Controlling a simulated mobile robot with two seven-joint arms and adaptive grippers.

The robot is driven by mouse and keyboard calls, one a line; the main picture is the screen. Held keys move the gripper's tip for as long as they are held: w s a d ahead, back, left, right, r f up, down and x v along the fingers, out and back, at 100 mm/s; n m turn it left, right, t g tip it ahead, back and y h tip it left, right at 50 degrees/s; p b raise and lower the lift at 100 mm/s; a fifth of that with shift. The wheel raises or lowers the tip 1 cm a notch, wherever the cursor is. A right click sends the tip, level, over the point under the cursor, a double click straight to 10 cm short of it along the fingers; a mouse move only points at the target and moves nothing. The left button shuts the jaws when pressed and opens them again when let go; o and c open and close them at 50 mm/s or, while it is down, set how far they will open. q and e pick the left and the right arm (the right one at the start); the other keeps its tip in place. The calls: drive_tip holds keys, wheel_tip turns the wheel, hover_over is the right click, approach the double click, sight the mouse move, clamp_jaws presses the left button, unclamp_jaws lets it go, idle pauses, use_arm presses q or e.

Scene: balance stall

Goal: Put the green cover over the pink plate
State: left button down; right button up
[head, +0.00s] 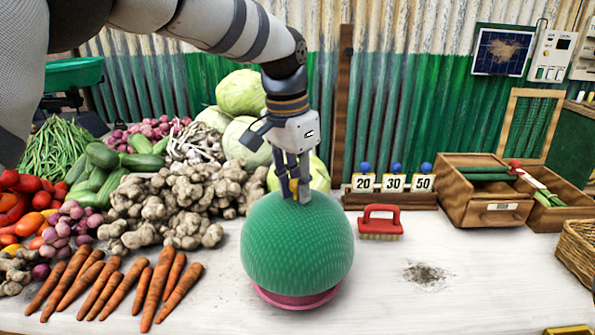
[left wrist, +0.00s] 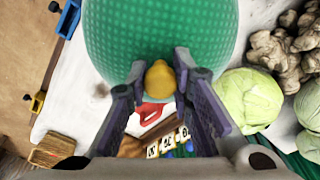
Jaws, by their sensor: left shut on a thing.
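The green cover (head: 297,245) is a large dotted dome in the middle of the white table. The pink plate (head: 297,299) shows only as a rim under the cover's lower edge; the rest is hidden. The cover sits over the plate, and I cannot tell whether its edge touches it. My left gripper (head: 294,192) points down at the dome's top and is shut on its yellow knob. In the left wrist view the knob (left wrist: 160,80) is between the two fingers (left wrist: 155,95), with the green dome (left wrist: 160,30) beyond. My right gripper is not in view.
Carrots (head: 130,285), ginger (head: 180,205) and other vegetables fill the left side. A red brush (head: 380,221), number cards (head: 393,183) and a wooden box (head: 487,190) stand behind to the right. A dirt patch (head: 425,274) lies on the table, with clear space around it.

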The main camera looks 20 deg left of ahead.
use_arm(q)
wheel_tip(320, 180, down, 6)
drive_tip(key=shift+r+b, duration=0.15)
drive_tip(key=shift+b, duration=0.25)
drive_tip(key=shift+f, duration=1.8)
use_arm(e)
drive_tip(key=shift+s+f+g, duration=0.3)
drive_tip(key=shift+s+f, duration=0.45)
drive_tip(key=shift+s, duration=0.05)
use_arm(q)
drive_tip(key=c, duration=0.8)
unclamp_jaws()
drive_tip(key=shift+o, duration=0.2)
